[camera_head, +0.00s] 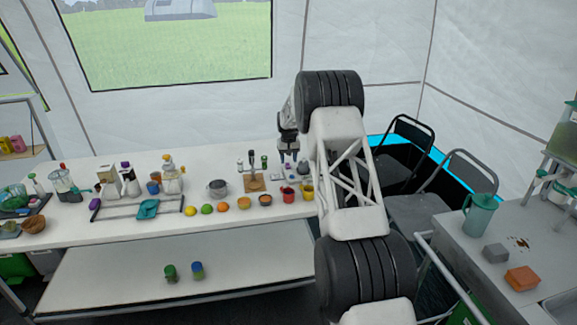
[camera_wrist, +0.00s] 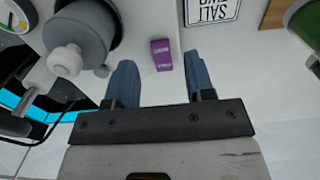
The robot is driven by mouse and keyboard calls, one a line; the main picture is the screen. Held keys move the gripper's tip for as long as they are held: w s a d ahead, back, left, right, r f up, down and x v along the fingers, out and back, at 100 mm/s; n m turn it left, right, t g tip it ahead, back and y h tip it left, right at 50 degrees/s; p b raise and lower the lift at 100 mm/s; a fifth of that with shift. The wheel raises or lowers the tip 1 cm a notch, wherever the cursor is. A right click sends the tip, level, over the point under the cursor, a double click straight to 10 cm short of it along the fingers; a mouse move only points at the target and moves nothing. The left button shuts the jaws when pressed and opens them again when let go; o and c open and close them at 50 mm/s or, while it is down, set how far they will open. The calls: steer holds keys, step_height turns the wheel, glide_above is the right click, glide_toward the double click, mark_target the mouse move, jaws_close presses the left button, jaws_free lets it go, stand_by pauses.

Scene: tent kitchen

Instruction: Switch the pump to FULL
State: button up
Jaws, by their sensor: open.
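No part in view carries a readable FULL mark, so I cannot tell for sure which thing is the pump. In the wrist view a grey rounded body with a pale round knob (camera_wrist: 84,40) stands at the upper left, beside my left finger. A small purple block with faint lettering (camera_wrist: 161,54) lies on the white surface, seen between my fingertips. My gripper (camera_wrist: 159,68) is open and nothing is held. In the head view my gripper (camera_head: 288,152) points down above the right part of the long white table (camera_head: 110,220), partly hidden by my arm.
A black-lettered sign (camera_wrist: 211,10) lies at the top of the wrist view, with a green round thing (camera_wrist: 306,22) to its right. In the head view a wooden-based stand (camera_head: 254,184), a red cup (camera_head: 287,195) and a pot (camera_head: 217,188) stand nearby. Folding chairs (camera_head: 412,133) are to the right.

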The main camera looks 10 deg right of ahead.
mark_target(289, 167)
steer(key=shift+f, duration=1.75)
